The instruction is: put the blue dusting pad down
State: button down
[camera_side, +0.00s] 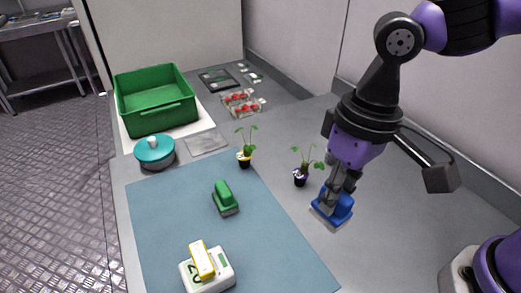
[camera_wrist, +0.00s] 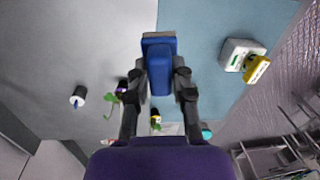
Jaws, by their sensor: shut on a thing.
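The blue dusting pad (camera_side: 334,211) is a blue block with a raised grip and a paler underside. My gripper (camera_side: 340,190) is shut on its grip and points down, to the right of the blue-grey mat (camera_side: 160,215). The pad is very low over the grey counter; I cannot tell whether it touches. In the wrist view the blue dusting pad (camera_wrist: 158,42) sits between the fingertips of my gripper (camera_wrist: 160,85), and the mat (camera_wrist: 205,25) shows beside it.
A potted seedling (camera_side: 300,174) stands close left of the pad; another (camera_side: 244,160) stands at the mat's far edge. A green pad (camera_side: 226,204) and a white device (camera_side: 218,275) with a yellow block (camera_side: 202,260) are on the mat. A teal tub (camera_side: 155,153) and green crate (camera_side: 158,122) stand behind.

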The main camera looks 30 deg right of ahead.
notch_tip(320, 180, down, 10)
jog(key=shift+r, duration=0.2)
dwell(0.4)
jog(key=shift+f, duration=0.2)
jog(key=c, duration=0.7)
grip_release()
jog(key=shift+c, duration=0.2)
